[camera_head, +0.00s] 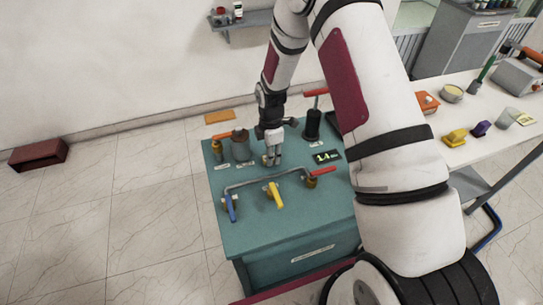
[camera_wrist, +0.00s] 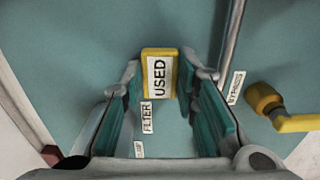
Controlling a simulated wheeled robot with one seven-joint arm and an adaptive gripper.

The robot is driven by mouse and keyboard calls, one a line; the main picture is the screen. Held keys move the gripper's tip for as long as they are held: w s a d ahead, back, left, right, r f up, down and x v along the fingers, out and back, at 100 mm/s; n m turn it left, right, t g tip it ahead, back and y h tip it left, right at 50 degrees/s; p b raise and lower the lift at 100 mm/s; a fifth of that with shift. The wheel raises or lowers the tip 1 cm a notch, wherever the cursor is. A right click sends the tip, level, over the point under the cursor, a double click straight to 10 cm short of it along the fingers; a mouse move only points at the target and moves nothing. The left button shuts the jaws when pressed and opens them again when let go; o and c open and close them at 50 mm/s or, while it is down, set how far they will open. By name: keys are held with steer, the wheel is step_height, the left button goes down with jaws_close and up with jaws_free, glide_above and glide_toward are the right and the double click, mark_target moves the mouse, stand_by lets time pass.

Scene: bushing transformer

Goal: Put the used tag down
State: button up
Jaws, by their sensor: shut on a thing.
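The used tag (camera_wrist: 160,74) is a small yellow block with a white face reading "USED". In the wrist view it sits between the tips of my gripper (camera_wrist: 170,80), which is shut on it. In the head view my gripper (camera_head: 271,158) points down over the top of the teal cabinet (camera_head: 290,225), behind the grey pipe. The tag is too small to make out clearly there. I cannot tell whether the tag touches the cabinet top. A "FILTER" label (camera_wrist: 147,117) lies on the teal surface below the tag in the wrist view.
On the cabinet, a grey pipe with a blue-handled valve (camera_head: 231,208), yellow handle (camera_head: 274,194) and red handle (camera_head: 321,171) runs in front of my gripper. A grey cylinder (camera_head: 241,148), black post (camera_head: 313,125) and display (camera_head: 327,156) stand nearby. A white table (camera_head: 480,110) is at right.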

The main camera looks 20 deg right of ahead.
steer(key=shift+f, duration=0.5)
steer(key=shift+f, duration=0.2)
steer(key=o, duration=0.8)
steer(key=shift+o, duration=0.2)
steer(key=shift+r, duration=0.1)
